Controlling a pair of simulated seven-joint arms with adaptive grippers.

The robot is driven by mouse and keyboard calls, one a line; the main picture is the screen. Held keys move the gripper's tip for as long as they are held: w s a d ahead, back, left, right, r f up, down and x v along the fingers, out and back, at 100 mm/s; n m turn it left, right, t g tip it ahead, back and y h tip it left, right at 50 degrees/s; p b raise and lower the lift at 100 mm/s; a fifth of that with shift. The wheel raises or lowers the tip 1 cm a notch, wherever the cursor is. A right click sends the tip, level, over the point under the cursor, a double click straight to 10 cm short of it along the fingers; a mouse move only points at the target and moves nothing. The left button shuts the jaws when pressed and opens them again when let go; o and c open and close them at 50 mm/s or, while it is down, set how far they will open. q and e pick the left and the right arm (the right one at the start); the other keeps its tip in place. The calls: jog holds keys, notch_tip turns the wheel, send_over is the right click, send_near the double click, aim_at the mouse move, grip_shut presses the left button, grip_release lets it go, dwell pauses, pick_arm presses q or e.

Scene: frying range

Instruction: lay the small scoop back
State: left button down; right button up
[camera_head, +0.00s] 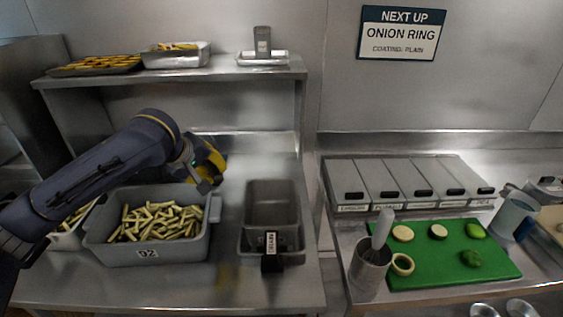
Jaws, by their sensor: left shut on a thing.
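My left gripper (208,172) is above the back right of the grey tub of pale fries (150,252). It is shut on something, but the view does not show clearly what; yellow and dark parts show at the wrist. A grey two-part bin (272,190) stands right of the tub. A labelled handle with a black end (271,262) sticks out over the bin's front; its other end is hard to make out. Another grey upright labelled piece (262,42) stands in a metal tray on the shelf. I cannot tell for sure which is the small scoop. My right gripper is out of view.
The shelf (185,73) holds a dark tray of golden pieces (95,65) and a pan of fries (176,54). To the right are lidded boxes (388,183), a green board (430,273) with vegetables, and a metal cup with a utensil (368,272). The steel counter's front is bare.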

pick_arm(q)
jog(key=w+d+f+m+h, duration=0.1)
jog(key=w+d+f+m, duration=0.15)
jog(key=w+d, duration=0.75)
jog(key=shift+m+g+h, duration=0.5)
jog(key=shift+m+g, duration=0.05)
jog(key=shift+g, duration=0.05)
jog(key=shift+s+a+f+x, duration=0.1)
jog(key=shift+f+x, duration=0.05)
jog(key=shift+x, duration=2.85)
jog(key=shift+s+a+f+x, duration=0.1)
jog(key=shift+s+x, duration=0.05)
jog(key=shift+x, duration=2.8)
jog(key=shift+s+a+f+x, duration=0.1)
jog(key=shift+f+x, duration=0.05)
jog(key=shift+x, duration=2.85)
jog(key=shift+f, duration=0.4)
jog(key=c, duration=1.3)
grip_release()
jog(key=shift+o, duration=0.2)
